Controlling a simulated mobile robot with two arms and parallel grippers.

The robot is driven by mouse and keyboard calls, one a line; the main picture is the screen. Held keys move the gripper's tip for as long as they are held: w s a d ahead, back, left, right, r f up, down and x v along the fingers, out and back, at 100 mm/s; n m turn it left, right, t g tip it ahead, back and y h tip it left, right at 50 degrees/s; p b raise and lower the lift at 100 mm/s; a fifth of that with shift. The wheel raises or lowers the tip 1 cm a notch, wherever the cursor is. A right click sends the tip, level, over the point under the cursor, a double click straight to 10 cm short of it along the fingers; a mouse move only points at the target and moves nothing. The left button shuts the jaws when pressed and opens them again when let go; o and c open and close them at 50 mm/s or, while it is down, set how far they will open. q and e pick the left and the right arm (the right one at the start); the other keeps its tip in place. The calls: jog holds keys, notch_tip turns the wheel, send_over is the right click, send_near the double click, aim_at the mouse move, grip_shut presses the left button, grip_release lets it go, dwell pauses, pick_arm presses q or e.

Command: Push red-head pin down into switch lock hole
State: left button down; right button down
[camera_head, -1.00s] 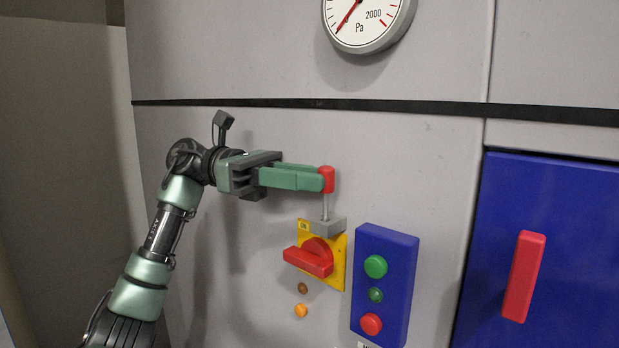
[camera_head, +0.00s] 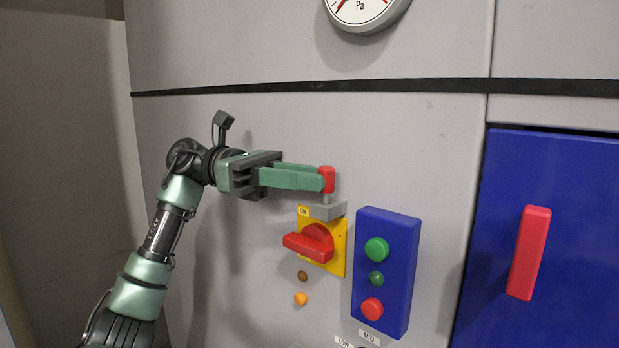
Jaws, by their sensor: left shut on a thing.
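The red-head pin (camera_head: 327,178) is held upright between the fingertips of my left gripper (camera_head: 322,180), which is shut on its red head. A short length of grey shaft shows below the head and goes into the top of the grey lock block (camera_head: 327,211). The hole itself is hidden by the pin. The block sits at the top of the yellow switch plate (camera_head: 338,257). The red rotary switch handle (camera_head: 309,244) on the plate points left, tilted slightly. My right gripper is not in view.
A blue button box (camera_head: 387,300) with green and red buttons stands right of the switch. Brown and orange lamps (camera_head: 301,298) are below it. A blue door with a red handle (camera_head: 528,252) is at the right. A gauge (camera_head: 364,12) is above.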

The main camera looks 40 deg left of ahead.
pick_arm(q)
jog(key=shift+f+b, duration=0.75)
jog(key=shift+f, duration=0.15)
jog(key=c, duration=1.2)
grip_release()
jog(key=shift+s+r, duration=0.15)
jog(key=shift+a, duration=0.1)
jog(key=shift+a, duration=0.25)
jog(key=a, duration=0.3)
jog(key=s+a+b, duration=0.1)
jog(key=a, duration=0.3)
jog(key=shift+s, duration=0.2)
